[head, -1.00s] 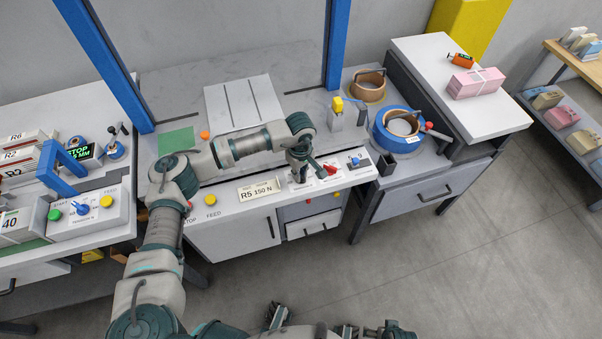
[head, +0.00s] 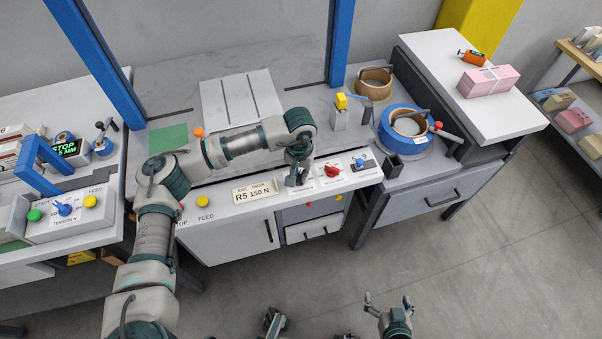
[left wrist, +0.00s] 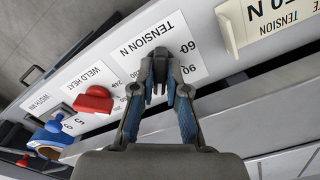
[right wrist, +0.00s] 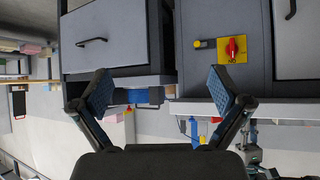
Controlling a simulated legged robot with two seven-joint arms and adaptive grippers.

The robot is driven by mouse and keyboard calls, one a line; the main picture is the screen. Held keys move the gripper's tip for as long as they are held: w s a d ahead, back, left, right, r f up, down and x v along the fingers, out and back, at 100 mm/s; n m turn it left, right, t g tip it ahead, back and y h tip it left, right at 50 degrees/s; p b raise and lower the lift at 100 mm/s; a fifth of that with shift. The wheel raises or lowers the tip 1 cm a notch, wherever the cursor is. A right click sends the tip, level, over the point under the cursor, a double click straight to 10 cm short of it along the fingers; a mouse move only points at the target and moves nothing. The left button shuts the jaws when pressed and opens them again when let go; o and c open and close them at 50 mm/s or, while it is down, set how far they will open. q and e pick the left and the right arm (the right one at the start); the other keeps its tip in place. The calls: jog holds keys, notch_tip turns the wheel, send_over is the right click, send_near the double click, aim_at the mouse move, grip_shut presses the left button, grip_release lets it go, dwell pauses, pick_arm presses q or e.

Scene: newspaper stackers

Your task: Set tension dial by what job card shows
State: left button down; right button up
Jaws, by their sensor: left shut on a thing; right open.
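The job card (head: 255,192) reads R5 150 N and stands on the machine's front panel; its edge shows in the left wrist view (left wrist: 285,18). My left gripper (head: 297,178) is just right of the card, over the panel. In the left wrist view its fingers (left wrist: 158,82) are shut on the tension dial, a dark piece mostly hidden between them. The TENSION N label (left wrist: 155,38) shows around it, with numbers 60 and 90 readable; the pointer cannot be read. My right gripper (head: 388,303) is open and empty, low in front of the machine; its spread fingers (right wrist: 162,95) show in its wrist view.
A red weld heat knob (head: 332,170) and a blue width dial (head: 360,162) sit right of my left gripper. A yellow FEED button (head: 202,202) is on the left. A neighbouring bench has another blue tension dial (head: 64,208). Floor in front is clear.

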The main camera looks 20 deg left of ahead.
aim_at(300, 174)
pick_arm(q)
jog(key=shift+m+b, duration=0.45)
jog(key=shift+m, duration=0.75)
pick_arm(e)
jog(key=shift+w+a+r+t+y, duration=0.2)
jog(key=shift+w+a+r+t, duration=0.1)
jog(key=shift+w+r+t, duration=0.35)
jog(key=shift+w+a+r+t+y, duration=0.2)
jog(key=shift+w+a+r+t, duration=0.1)
jog(key=shift+w+r+t, duration=0.35)
pick_arm(q)
jog(key=shift+r, duration=0.1)
pick_arm(e)
jog(key=shift+w+f, duration=0.15)
jog(key=shift+w, duration=0.05)
pick_arm(q)
jog(key=c, duration=1.2)
grip_release()
notch_tip(300, 174, up, 12)
jog(key=shift+w+a+f, duration=0.1)
jog(key=shift+f, duration=0.05)
pick_arm(e)
jog(key=shift+s, duration=0.1)
